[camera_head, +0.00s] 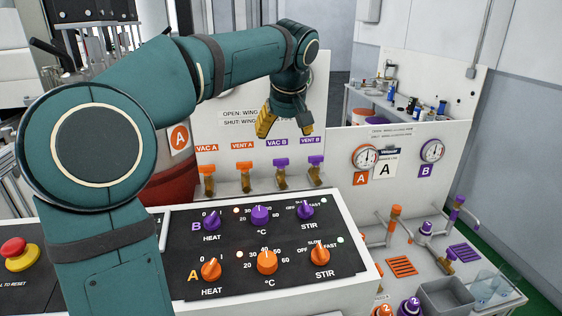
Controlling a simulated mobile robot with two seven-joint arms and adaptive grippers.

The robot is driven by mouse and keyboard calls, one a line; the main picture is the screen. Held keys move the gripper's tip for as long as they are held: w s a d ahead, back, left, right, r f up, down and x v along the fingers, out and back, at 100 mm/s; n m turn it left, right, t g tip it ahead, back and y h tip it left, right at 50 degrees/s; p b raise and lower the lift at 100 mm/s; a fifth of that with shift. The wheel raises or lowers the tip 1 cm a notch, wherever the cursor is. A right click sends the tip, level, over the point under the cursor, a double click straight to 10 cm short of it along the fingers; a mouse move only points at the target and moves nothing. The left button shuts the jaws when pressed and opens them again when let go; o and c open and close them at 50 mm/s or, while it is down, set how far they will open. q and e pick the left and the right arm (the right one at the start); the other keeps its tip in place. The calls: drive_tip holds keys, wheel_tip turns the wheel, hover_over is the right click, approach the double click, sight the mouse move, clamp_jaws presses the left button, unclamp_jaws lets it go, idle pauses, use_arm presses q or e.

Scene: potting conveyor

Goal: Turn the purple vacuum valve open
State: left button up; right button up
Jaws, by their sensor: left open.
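The purple VAC B valve (281,163) is in the row of valves on the white panel, under its purple label. Its purple handle sits on a brass body. My left gripper (285,130) points down above the VAC B label, with its yellow fingers spread and nothing between them. In the picture it is apart from the handle; its exact depth to the panel is hard to tell. A second purple valve, VENT B (315,162), stands just right of VAC B. My right gripper is not in view.
Orange valves VAC A (208,169) and VENT A (243,167) stand to the left. The black control panel (190,250) with several knobs lies in front. Gauges A (365,157) and B (432,151) are at right, above a grey bin (445,296). A red stop button (17,249) is at left.

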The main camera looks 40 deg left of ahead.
sight(281, 159)
use_arm(q)
drive_tip(key=b+x, duration=0.2)
drive_tip(key=x, duration=0.8)
drive_tip(key=shift+w+f, duration=0.1)
drive_tip(key=shift+f, duration=0.15)
drive_tip(key=c, duration=1.2)
